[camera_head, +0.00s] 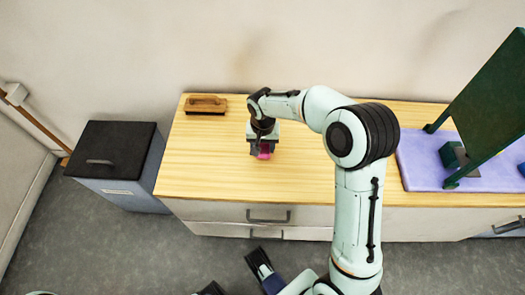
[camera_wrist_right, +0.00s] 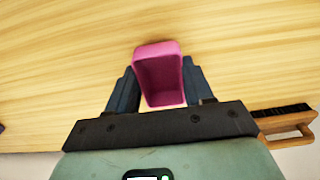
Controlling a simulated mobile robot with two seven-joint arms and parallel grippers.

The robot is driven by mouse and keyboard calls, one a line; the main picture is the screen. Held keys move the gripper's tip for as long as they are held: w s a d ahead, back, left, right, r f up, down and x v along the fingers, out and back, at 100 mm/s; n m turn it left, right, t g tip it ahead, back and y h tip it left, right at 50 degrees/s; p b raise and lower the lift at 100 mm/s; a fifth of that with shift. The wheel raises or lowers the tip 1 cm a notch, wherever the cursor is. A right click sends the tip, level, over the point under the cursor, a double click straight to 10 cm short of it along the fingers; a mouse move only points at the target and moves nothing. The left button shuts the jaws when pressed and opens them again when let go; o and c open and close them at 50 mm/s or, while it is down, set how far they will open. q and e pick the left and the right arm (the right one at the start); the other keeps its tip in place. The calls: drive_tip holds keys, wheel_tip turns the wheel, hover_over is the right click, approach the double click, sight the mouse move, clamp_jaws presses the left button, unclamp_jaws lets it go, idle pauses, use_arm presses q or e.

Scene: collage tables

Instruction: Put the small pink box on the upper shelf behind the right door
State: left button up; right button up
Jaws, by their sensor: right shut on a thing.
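The small pink box (camera_head: 264,153) is at the fingertips of my right gripper (camera_head: 262,146), over the left part of the wooden counter. In the right wrist view the pink box (camera_wrist_right: 160,68) appears as a hollow, open-ended block between the two dark fingers of the right gripper (camera_wrist_right: 158,92), which is shut on it. I cannot tell whether it touches the counter. No upper shelf or right door can be made out. Dark parts of mine show at the bottom edge of the head view; the state of my left gripper cannot be made out.
The wooden counter (camera_head: 205,160) has drawers in front. A wooden brush (camera_head: 206,104) lies at its back left. A dark green upright panel (camera_head: 492,100) and a green block (camera_head: 453,156) stand at a purple mat (camera_head: 418,165). A black-lidded bin (camera_head: 112,148) stands left.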

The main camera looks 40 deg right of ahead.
sight(263, 151)
drive_tip(key=shift+f, duration=1.7)
drive_tip(key=shift+f+b, duration=0.1)
drive_tip(key=shift+b, duration=0.2)
drive_tip(key=o, duration=1)
